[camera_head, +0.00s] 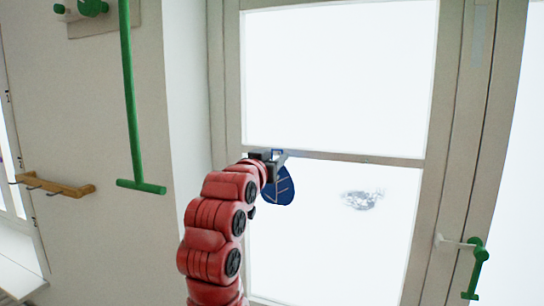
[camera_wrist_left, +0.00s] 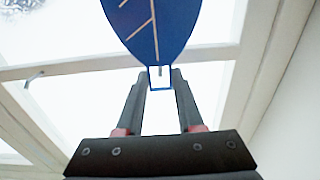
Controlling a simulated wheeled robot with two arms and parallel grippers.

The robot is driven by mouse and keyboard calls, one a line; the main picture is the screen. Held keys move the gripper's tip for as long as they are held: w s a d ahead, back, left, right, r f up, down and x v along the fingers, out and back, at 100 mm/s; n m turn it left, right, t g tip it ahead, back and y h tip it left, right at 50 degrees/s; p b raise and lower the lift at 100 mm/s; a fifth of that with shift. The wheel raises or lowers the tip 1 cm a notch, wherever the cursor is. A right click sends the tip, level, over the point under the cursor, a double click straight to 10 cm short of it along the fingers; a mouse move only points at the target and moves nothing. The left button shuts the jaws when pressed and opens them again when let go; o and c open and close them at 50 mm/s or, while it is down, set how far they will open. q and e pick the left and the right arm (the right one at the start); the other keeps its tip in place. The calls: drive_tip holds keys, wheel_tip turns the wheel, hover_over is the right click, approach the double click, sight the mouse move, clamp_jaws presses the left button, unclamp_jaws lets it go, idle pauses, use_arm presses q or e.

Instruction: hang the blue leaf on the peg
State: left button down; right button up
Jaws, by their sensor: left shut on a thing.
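The blue leaf (camera_head: 279,186) has pale veins and hangs below my left gripper (camera_head: 273,154) in front of the window. In the left wrist view the leaf (camera_wrist_left: 155,25) shows at the top, with a small square blue loop (camera_wrist_left: 160,78) at its end. My left gripper (camera_wrist_left: 160,82) is shut on this loop, between its fingertips. A short grey piece (camera_wrist_left: 160,71) shows within the loop; I cannot tell whether it is a peg passing through or lies behind. Another small grey peg-like piece (camera_wrist_left: 35,78) sticks out from the window bar. My right gripper is out of view.
The window's crossbar (camera_head: 350,158) runs behind my left gripper. A green window handle (camera_head: 476,258) is at the lower right. A green T-shaped piece (camera_head: 132,110) hangs on the left wall. A wooden rack with hooks (camera_head: 62,188) is farther left.

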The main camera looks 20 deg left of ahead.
use_arm(q)
drive_tip(key=shift+w+f, duration=0.3)
drive_tip(key=shift+w, duration=0.65)
drive_tip(key=shift+w+f, duration=0.25)
drive_tip(key=shift+w, duration=0.65)
drive_tip(key=shift+b, duration=0.3)
drive_tip(key=shift+c, duration=2.3)
unclamp_jaws()
